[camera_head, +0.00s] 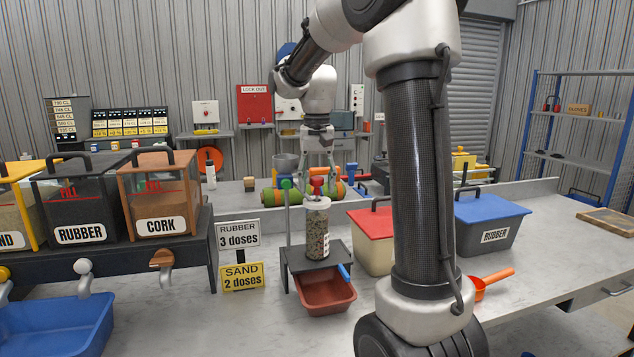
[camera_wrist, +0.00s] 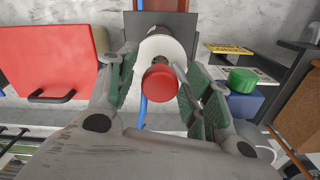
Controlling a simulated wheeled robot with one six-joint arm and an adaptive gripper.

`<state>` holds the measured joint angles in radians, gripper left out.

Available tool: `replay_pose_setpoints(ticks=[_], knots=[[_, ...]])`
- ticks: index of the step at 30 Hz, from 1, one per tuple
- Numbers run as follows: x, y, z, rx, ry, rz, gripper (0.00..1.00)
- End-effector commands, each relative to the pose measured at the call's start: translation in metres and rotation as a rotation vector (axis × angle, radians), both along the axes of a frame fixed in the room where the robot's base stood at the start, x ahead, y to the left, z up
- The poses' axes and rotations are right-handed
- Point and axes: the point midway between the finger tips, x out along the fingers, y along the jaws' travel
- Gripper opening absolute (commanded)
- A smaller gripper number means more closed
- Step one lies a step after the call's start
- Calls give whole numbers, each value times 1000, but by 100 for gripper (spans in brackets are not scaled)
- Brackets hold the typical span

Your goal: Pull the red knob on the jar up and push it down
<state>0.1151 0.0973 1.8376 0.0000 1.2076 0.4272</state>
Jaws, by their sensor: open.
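The jar (camera_head: 317,236) is a clear cylinder with speckled contents and a pale lid, upright on a small dark stand (camera_head: 292,262). Its red knob (camera_head: 317,185) sits on top of the lid. My gripper (camera_head: 318,178) is above the jar, pointing down, with its fingers spread on either side of the knob. In the wrist view the red knob (camera_wrist: 160,83) lies between the open green-padded fingers, with the white lid (camera_wrist: 160,47) behind it. I cannot tell whether either finger touches the knob.
A red tray (camera_head: 327,294) sits below the stand. Signs (camera_head: 239,234) for rubber and sand doses stand to the left. A red-lidded bin (camera_head: 371,225) and a blue-lidded bin (camera_head: 490,212) stand to the right. Dispenser boxes (camera_head: 82,205) are at the left.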

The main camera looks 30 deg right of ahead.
Motion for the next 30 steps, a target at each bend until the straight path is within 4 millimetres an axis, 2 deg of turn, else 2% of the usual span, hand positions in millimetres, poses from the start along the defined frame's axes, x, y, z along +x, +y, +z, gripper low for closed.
replay_pose_setpoints(ticks=[7,15,20,27,30], knots=[[0,0,-1,0,0,0,51],[0,0,-1,-1,-1,0,2],[0,0,1,0,-2,0,0],[1,0,40,-1,-5,0,0],[1,0,51,0,-4,0,0]])
